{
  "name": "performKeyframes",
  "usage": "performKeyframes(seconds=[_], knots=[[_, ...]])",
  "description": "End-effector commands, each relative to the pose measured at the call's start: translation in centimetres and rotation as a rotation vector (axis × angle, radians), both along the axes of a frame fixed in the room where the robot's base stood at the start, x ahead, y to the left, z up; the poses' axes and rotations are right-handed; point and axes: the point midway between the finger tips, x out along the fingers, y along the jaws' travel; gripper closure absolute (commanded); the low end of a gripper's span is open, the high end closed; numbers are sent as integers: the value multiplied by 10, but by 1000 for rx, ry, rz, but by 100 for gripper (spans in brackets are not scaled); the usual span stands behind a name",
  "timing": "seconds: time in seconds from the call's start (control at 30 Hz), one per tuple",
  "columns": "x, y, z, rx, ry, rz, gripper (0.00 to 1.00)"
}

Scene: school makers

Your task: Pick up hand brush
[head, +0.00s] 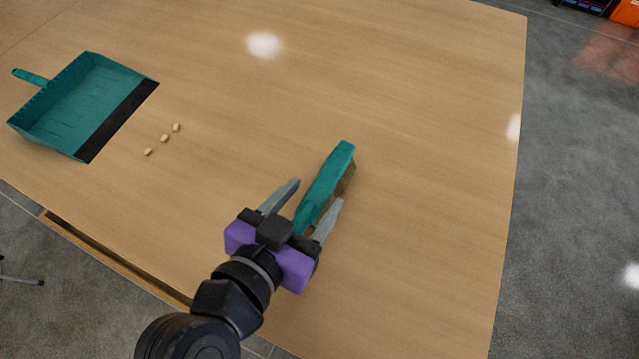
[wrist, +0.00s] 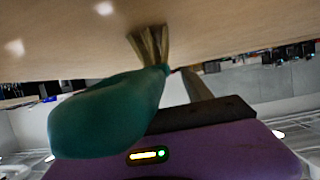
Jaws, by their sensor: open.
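The hand brush (head: 328,182) has a teal handle and back with tan bristles, and lies on the wooden table. My gripper (head: 319,192) is open, with one grey finger on each side of the brush's near end. I cannot tell from the head view whether the fingers touch it. In the wrist view the teal handle (wrist: 108,112) looms large and close in front of the purple gripper body, with the bristles (wrist: 150,43) beyond it. One finger shows behind the handle; the other is hidden there.
A teal dustpan (head: 75,98) with a black lip lies at the table's left. Several small tan bits (head: 164,138) lie beside its lip. The wooden table (head: 420,120) is clear around the brush; its right edge drops to a grey floor (head: 570,180).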

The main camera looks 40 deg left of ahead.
Motion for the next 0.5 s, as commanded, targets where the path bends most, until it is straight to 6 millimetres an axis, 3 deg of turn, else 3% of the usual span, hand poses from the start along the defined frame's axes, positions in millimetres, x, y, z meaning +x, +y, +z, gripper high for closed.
performKeyframes(seconds=[0.33,0.37,0.5], knots=[[9,2,-4,2,0,0,42],[9,2,-4,2,0,0,44],[9,2,-4,2,0,0,71]])
